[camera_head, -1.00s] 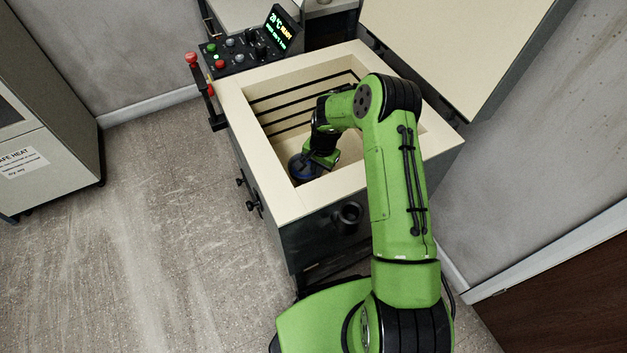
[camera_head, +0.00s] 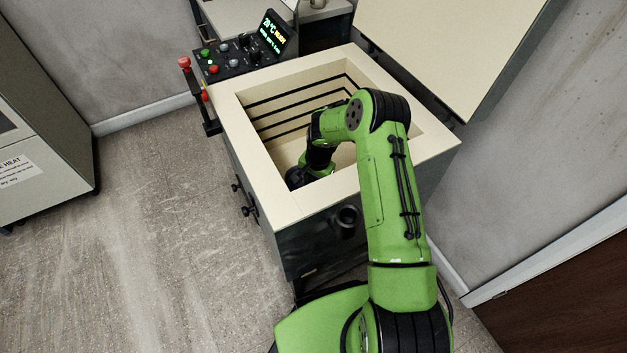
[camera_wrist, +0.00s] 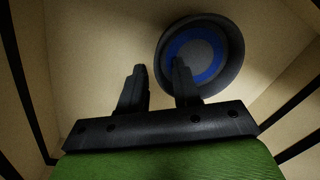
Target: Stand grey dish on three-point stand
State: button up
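The grey dish (camera_wrist: 232,58) with a blue ring inside lies on the pale floor of the kiln, at the top right of the wrist view. My gripper (camera_wrist: 159,63) is down inside the kiln with its two black fingers apart. In the wrist view, the right finger overlaps the left part of the dish and the left finger is outside its rim. A gap shows between the fingers and the rim; contact cannot be made out. In the head view my arm and the kiln's front wall hide the fingers. No three-point stand can be made out.
The open kiln (camera_head: 240,122) has pale, thick walls with dark grooves inside, close around my arm. Its raised lid (camera_head: 440,45) is at the back right. A control box (camera_head: 240,55) with a lit display is at the back left. Bare floor lies to the left.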

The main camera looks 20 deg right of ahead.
jog(key=s+r+n+t+h+p, duration=0.15)
jog(key=s+r, duration=0.25)
jog(key=r, duration=0.7)
jog(key=s+r+n+p, duration=0.1)
jog(key=s+r+n, duration=0.15)
jog(key=r, duration=0.95)
jog(key=s+r+n+t+p, duration=0.1)
jog(key=s+r, duration=0.4)
jog(key=r, duration=0.6)
jog(key=s+r+n+t, duration=0.1)
jog(key=s+r+n, duration=0.1)
jog(key=s, duration=0.8)
jog(key=s+a+r+n+t, duration=0.1)
jog(key=s+r, duration=0.3)
jog(key=s, duration=0.5)
jog(key=shift+s+a+r+n+y, duration=0.15)
jog(key=shift+s+n+y, duration=0.25)
jog(key=shift+n, duration=0.2)
